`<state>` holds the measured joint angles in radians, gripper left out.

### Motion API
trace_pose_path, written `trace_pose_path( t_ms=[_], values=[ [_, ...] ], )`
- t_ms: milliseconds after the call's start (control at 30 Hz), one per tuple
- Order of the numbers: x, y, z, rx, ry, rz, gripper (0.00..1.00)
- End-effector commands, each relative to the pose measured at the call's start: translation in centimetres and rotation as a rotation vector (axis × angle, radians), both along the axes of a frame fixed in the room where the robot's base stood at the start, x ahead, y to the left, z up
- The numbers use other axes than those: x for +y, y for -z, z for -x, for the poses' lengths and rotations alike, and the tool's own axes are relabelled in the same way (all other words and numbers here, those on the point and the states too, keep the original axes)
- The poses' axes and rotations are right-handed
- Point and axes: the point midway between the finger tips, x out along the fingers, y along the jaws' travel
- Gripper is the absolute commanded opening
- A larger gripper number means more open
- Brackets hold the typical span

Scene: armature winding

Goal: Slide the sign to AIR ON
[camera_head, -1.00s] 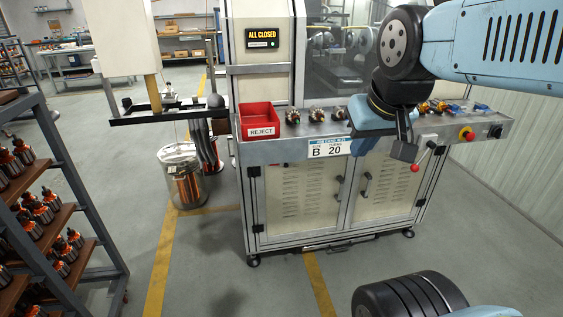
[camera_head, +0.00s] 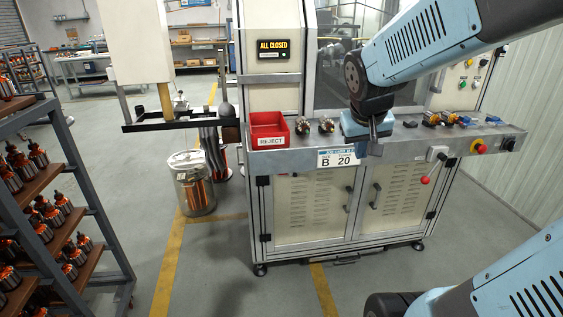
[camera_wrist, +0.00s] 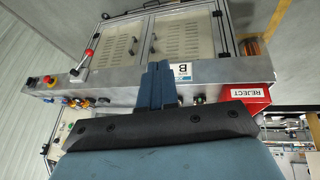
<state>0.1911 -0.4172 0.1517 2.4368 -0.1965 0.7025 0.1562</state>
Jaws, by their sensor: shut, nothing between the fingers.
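No sign reading AIR ON is legible in either view. A lever with a red ball knob (camera_head: 425,180) hangs from a white box (camera_head: 437,153) on the front of the machine's ledge, at its right part. It also shows at the left of the wrist view (camera_wrist: 88,52). My gripper (camera_head: 375,147) is at the front edge of the ledge, left of the lever and just right of the job card marked B 20 (camera_head: 337,158). In the wrist view its fingers (camera_wrist: 154,68) are together and empty, partly beside the card (camera_wrist: 183,71). I cannot tell whether they touch the ledge.
The ledge (camera_head: 405,147) carries a red REJECT bin (camera_head: 268,129), several armatures, and a red button (camera_head: 478,146) at its right end. An ALL CLOSED display (camera_head: 273,49) is above. A rack of armatures (camera_head: 75,205) stands left. Floor in front is mostly clear.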

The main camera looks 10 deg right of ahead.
Motion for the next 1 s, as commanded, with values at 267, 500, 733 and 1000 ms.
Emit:
trace_pose_path(
  t_ms=[267,500,733,1000],
  values=[
    [-2.6,5.2,-6.5,0.047,0.022,0.036,0.00],
    [-4.5,10.7,-11.2,0.072,0.017,0.011,0.00],
    [-5.7,16.7,-14.9,0.085,0.005,-0.059,0.00],
    [-6.3,23.8,-18.1,0.078,-0.002,-0.200,0.00]
  ],
)
